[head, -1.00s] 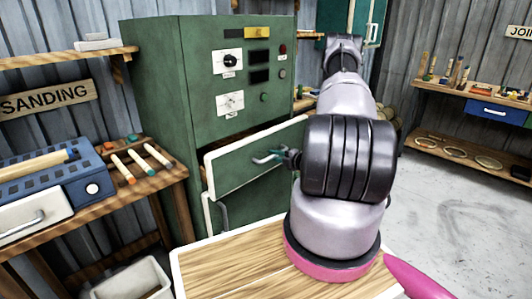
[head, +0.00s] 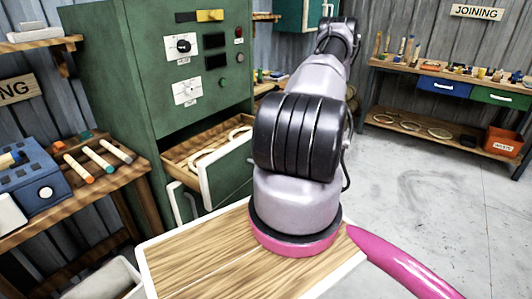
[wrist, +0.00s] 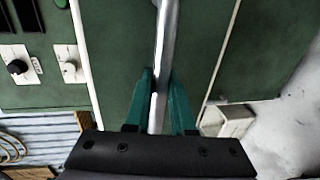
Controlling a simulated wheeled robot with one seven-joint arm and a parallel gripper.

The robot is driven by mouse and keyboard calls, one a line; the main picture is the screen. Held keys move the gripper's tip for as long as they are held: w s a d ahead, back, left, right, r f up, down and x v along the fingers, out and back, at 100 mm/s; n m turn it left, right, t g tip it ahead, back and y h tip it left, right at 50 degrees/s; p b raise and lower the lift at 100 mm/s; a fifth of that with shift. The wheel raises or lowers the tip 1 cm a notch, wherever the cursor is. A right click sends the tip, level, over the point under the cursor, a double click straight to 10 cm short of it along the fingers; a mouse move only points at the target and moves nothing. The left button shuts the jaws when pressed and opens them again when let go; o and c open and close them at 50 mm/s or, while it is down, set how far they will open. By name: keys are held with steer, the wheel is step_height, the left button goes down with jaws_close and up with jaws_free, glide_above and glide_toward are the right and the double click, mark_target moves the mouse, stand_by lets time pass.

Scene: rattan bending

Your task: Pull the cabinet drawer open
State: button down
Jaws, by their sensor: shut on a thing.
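The green cabinet (head: 120,100) stands at the left of the head view. Its drawer (head: 229,172) is pulled well out, with a green front edged in white and a wooden inside holding pale rings (head: 208,157). In the wrist view the drawer front (wrist: 115,55) lies close before my gripper (wrist: 161,100). Its teal fingers are shut on the silver bar handle (wrist: 166,40), one finger on each side. In the head view my arm hides the gripper and the handle.
A wooden bench (head: 130,165) with tools stands at the left. A shelf (head: 455,130) with rings and an orange bin (head: 502,141) stands at the right. The grey floor (head: 420,200) at the right is clear.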

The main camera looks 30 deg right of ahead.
steer(key=c, duration=0.8)
jaws_free()
steer(key=shift+o, duration=0.2)
steer(key=v, duration=1.1)
steer(key=shift+f, duration=0.1)
